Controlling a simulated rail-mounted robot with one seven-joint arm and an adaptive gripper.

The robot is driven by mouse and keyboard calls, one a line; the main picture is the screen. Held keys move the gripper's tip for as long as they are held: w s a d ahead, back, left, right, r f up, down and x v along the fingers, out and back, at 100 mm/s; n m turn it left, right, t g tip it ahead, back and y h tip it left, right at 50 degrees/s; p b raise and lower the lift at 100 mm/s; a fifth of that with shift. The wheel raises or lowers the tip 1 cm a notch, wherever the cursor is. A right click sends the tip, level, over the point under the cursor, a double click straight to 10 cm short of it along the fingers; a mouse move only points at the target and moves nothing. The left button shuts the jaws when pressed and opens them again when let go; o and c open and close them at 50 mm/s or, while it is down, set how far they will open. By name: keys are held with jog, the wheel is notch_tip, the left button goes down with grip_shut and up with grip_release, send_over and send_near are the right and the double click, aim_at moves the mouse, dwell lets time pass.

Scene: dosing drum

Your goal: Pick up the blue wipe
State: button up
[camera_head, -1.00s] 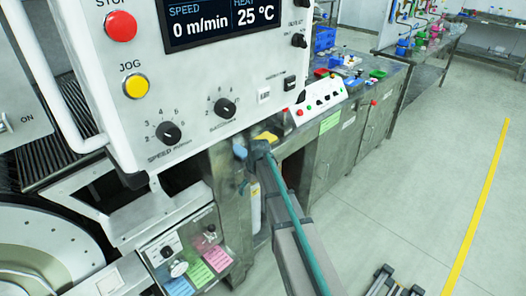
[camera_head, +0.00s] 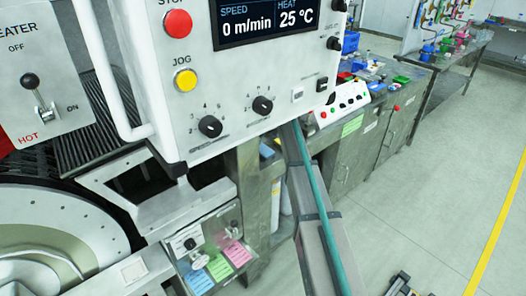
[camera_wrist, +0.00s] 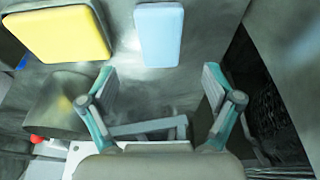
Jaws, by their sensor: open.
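The blue wipe (camera_wrist: 158,34) is a light-blue rounded block on a grey metal surface at the top middle of the wrist view. A small blue patch (camera_head: 266,151) beside my arm in the head view looks like the same wipe, partly hidden. My gripper (camera_wrist: 158,80) is open and empty, its two teal-edged fingers spread below the wipe in the wrist view. The wipe lies beyond the fingertips, roughly in line with the gap between them, and is not between them. In the head view the gripper itself is hidden behind the control panel.
A yellow block (camera_wrist: 62,33) lies left of the wipe. The white control panel (camera_head: 228,110) overhangs the upper part of my arm in the head view. A bench (camera_head: 385,95) with a small button box (camera_head: 341,103) stands behind.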

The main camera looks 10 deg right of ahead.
aim_at(264, 149)
jog(key=shift+p+x, duration=1.25)
jog(key=shift+x, duration=2.3)
jog(key=c, duration=1)
jog(key=shift+r, duration=0.1)
